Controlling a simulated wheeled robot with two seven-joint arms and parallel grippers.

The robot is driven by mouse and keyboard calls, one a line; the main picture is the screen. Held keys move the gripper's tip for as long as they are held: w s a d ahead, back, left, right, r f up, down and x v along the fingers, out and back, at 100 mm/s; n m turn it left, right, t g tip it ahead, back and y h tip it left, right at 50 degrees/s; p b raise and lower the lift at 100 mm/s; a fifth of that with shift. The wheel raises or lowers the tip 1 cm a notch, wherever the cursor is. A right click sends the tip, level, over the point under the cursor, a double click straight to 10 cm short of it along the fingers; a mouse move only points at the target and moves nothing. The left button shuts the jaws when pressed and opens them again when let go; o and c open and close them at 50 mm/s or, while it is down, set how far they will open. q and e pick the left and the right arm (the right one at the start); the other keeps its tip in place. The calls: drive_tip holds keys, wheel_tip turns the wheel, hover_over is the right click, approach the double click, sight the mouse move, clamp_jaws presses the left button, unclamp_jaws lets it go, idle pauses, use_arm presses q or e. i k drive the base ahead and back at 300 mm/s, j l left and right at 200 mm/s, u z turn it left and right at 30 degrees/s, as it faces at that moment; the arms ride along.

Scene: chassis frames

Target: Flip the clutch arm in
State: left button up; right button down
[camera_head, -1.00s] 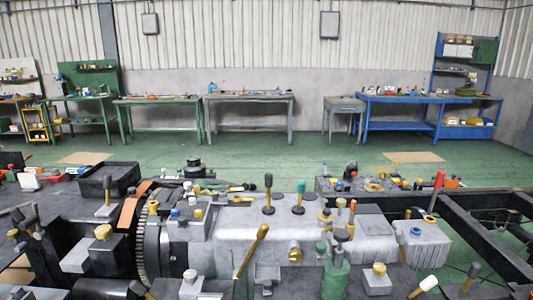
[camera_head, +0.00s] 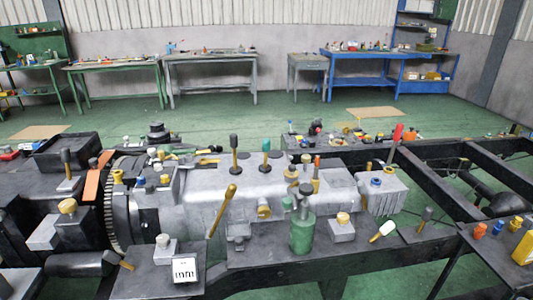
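A grey gearbox housing (camera_head: 270,190) lies across the chassis in the head view, with a toothed flywheel ring (camera_head: 112,215) at its left end. Several levers stand around it. A long gold lever (camera_head: 222,208) leans up to the right in front of the housing. A red-handled lever (camera_head: 396,137) tilts at the right end, and a white-tipped one (camera_head: 383,231) lies low in front. No label shows which is the clutch arm. Neither gripper is in view.
A green cylinder (camera_head: 302,232) and a white block marked "mm" (camera_head: 185,270) stand on the near ledge. Black frame rails (camera_head: 510,180) run to the right. Small bottles (camera_head: 497,228) stand at the right edge. Green floor (camera_head: 290,113) is open behind, before the workbenches.

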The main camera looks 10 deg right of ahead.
sight(231, 190)
drive_tip(key=i+l+z, duration=0.45)
drive_tip(key=i+l, duration=0.25)
drive_tip(key=l, duration=0.2)
